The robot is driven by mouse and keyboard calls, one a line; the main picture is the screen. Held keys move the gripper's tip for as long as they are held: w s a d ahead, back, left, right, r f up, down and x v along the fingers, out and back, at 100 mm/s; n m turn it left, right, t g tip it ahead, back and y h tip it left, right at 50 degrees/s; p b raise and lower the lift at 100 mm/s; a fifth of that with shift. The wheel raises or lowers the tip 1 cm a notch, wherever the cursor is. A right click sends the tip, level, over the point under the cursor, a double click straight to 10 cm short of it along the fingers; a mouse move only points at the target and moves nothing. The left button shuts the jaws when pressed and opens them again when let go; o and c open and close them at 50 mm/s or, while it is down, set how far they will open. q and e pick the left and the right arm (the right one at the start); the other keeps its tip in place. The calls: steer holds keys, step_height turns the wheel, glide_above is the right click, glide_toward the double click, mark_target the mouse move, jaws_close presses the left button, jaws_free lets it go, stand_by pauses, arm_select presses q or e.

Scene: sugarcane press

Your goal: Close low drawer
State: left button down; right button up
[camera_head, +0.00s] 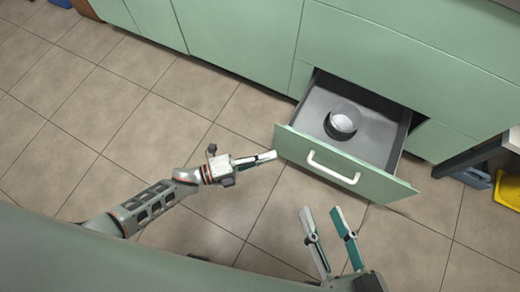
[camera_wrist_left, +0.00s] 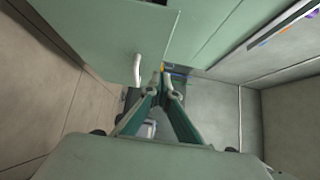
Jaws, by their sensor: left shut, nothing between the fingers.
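The low drawer (camera_head: 355,150) is pulled out of the green cabinet, with a grey inside and a white handle (camera_head: 333,168) on its front. My left gripper (camera_head: 273,155) is shut and empty, its tips by the left end of the drawer front; I cannot tell if they touch it. In the left wrist view the shut fingers (camera_wrist_left: 165,78) point past the white handle (camera_wrist_left: 137,70) on the green drawer front (camera_wrist_left: 110,30). My right gripper (camera_head: 321,209) is open and empty, in front of the drawer, below its handle in the head view.
A round metal container (camera_head: 341,122) with something white in it stands inside the drawer. Green cabinet fronts (camera_head: 245,38) run along the back. A yellow object (camera_head: 508,190) and a blue one (camera_head: 472,178) are at the right. Tiled floor (camera_head: 130,110) is clear at the left.

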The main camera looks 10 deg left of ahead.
mark_target(303, 138)
arm_select(q)
steer(key=w+d+b, duration=0.1)
steer(key=w+d, duration=0.4)
steer(key=shift+w+d+f, duration=0.15)
steer(key=shift+w+d, duration=0.15)
steer(key=shift+w, duration=0.3)
arm_select(e)
steer(key=shift+s+a+f+m, duration=0.15)
steer(key=shift+s+a+m, duration=0.15)
steer(key=shift+a+m, duration=0.6)
steer(key=shift+d, duration=0.15)
